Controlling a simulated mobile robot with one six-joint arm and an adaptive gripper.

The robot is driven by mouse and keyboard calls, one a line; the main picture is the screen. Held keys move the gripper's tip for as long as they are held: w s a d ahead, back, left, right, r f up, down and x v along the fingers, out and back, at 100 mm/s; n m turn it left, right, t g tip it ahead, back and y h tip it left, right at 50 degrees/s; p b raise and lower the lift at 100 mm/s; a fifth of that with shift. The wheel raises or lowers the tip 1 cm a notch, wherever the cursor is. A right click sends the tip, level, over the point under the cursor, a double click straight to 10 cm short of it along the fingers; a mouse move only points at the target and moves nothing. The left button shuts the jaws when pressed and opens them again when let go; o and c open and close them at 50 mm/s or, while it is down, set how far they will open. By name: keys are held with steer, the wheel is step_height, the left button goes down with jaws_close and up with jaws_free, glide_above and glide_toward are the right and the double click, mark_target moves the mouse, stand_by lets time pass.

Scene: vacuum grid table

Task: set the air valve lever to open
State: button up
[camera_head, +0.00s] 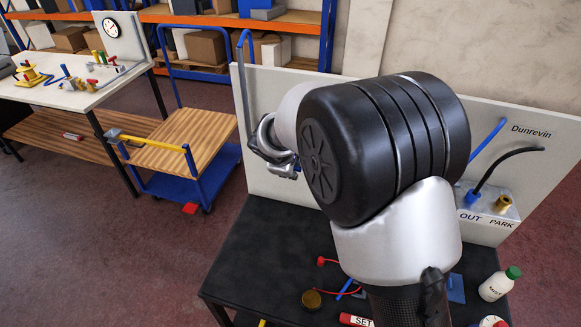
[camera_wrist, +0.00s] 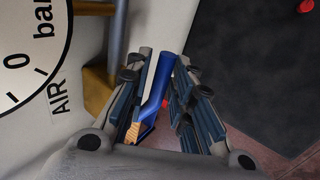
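My gripper (camera_head: 272,148) is close to the left part of the white panel (camera_head: 262,90) in the head view, partly hidden by my arm. In the wrist view my gripper (camera_wrist: 164,62) has its two fingers apart, one on each side of a blue lever-like bar (camera_wrist: 162,78). The bar almost fills the gap near the fingertips; I cannot tell whether either finger touches it. The valve and lever are hidden in the head view.
A gauge marked 0 bar (camera_wrist: 28,50) and AIR lettering are on the panel. The dark table (camera_head: 255,245) holds a red-capped hose, a brass disc and a green-capped bottle (camera_head: 499,284). A blue trolley (camera_head: 185,150) stands left. OUT and PARK ports (camera_head: 488,203) are right.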

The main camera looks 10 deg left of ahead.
steer(key=shift+o, duration=0.7)
steer(key=shift+f, duration=0.1)
steer(key=v, duration=0.8)
steer(key=shift+d, duration=0.15)
